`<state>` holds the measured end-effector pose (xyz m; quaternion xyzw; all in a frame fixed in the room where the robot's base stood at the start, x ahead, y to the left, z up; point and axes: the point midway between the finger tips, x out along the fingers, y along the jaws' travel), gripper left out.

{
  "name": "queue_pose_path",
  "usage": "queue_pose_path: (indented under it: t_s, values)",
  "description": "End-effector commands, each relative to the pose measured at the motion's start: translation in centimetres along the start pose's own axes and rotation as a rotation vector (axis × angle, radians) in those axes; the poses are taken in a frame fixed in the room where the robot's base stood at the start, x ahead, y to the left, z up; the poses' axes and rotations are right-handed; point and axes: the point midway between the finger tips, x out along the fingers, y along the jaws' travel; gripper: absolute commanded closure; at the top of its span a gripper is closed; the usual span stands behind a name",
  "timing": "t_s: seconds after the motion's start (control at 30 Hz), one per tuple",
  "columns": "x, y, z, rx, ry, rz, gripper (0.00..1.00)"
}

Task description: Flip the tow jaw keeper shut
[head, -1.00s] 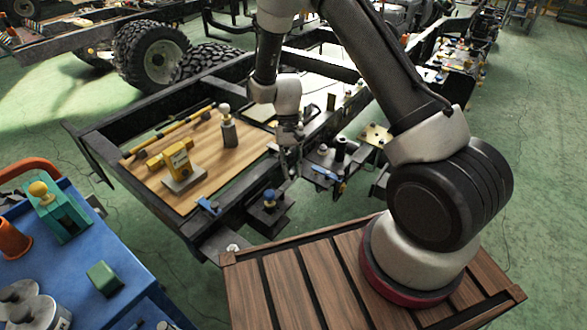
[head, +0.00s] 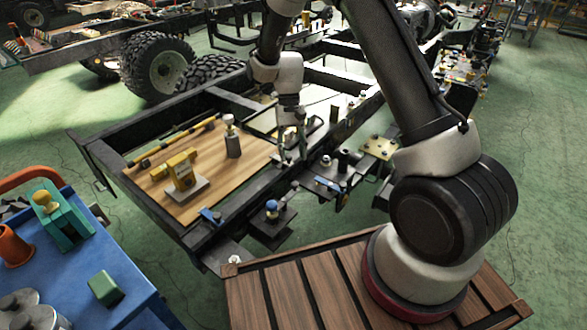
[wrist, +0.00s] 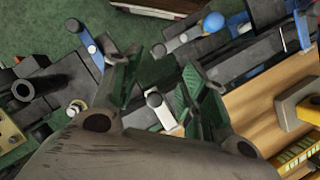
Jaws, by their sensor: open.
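My gripper (head: 291,152) is over the near right rail of the chassis frame, pointing down. In the wrist view its two green-padded fingers (wrist: 168,70) stand apart with nothing gripped. A small pale lever with a round dark knob (wrist: 164,114) shows in the gap between them, lower down. I cannot tell whether the fingers touch it. A grey arm with a round knob (wrist: 178,42) lies just beyond the fingertips. A blue-handled lever (wrist: 84,38) is to the left; it also shows in the head view (head: 328,184). Which of these is the tow jaw keeper is not clear.
A wooden board (head: 150,183) on the frame carries a yellow tool (head: 182,172) and a grey cylinder (head: 232,146). A blue ball knob (head: 271,206) stands on a bracket at the rail. A blue cart (head: 70,262) stands at left. Green floor is clear at right.

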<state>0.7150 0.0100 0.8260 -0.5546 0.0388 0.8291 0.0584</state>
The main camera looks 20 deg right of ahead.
Motion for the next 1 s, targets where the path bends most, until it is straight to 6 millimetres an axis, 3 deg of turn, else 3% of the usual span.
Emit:
queue_pose_path:
  t_s: [0.2,0.67,0.77,1.0]
  values:
    - [-2.7,0.0,0.0,0.001,0.0,-0.001,0.56]
    - [-2.9,0.2,0.0,-0.045,0.002,0.005,0.56]
    - [-1.3,1.8,2.1,-0.096,-0.04,0.039,0.56]
    - [-6.7,6.0,9.1,-0.196,0.043,0.05,0.56]
